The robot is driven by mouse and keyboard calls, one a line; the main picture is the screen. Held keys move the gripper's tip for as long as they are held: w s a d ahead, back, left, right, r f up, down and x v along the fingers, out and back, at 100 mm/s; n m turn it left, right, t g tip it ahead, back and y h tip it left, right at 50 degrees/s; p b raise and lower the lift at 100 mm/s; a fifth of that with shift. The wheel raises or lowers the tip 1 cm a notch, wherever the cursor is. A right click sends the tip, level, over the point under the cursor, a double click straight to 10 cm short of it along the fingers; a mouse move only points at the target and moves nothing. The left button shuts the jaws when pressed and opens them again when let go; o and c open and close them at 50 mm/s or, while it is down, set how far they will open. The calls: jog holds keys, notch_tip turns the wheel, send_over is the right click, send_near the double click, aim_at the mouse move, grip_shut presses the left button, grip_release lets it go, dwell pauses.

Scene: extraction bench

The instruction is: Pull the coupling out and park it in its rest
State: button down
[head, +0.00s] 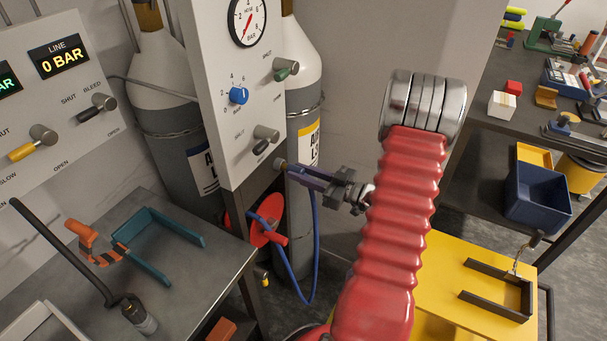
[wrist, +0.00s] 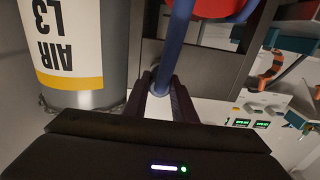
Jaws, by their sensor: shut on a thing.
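My gripper (head: 300,172) is below the tall grey panel (head: 236,130), its fingers pointing left towards a small round fitting (head: 279,163) at the panel's lower right edge. In the wrist view the fingers (wrist: 165,98) are closed around the end of the blue hose (wrist: 180,38). The coupling at that end is mostly hidden between the fingers. I cannot tell whether it is still seated in the fitting. The blue hose (head: 315,245) hangs from the gripper in a loop. I cannot make out for certain which holder is the coupling's rest.
A red wheel-like part (head: 266,228) is below the panel, close to the hose. Grey cylinders (head: 300,105) stand behind. A teal bracket (head: 158,238) and an orange-black clamp (head: 88,243) are on the left bench. A yellow table (head: 470,255) with a dark bracket is at right.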

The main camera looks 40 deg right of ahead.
jog(key=shift+w+a, duration=0.2)
jog(key=shift+w, duration=0.45)
jog(key=c, duration=1.4)
grip_release()
jog(key=v, duration=1.3)
jog(key=shift+s+d, duration=0.15)
jog(key=shift+s, duration=0.2)
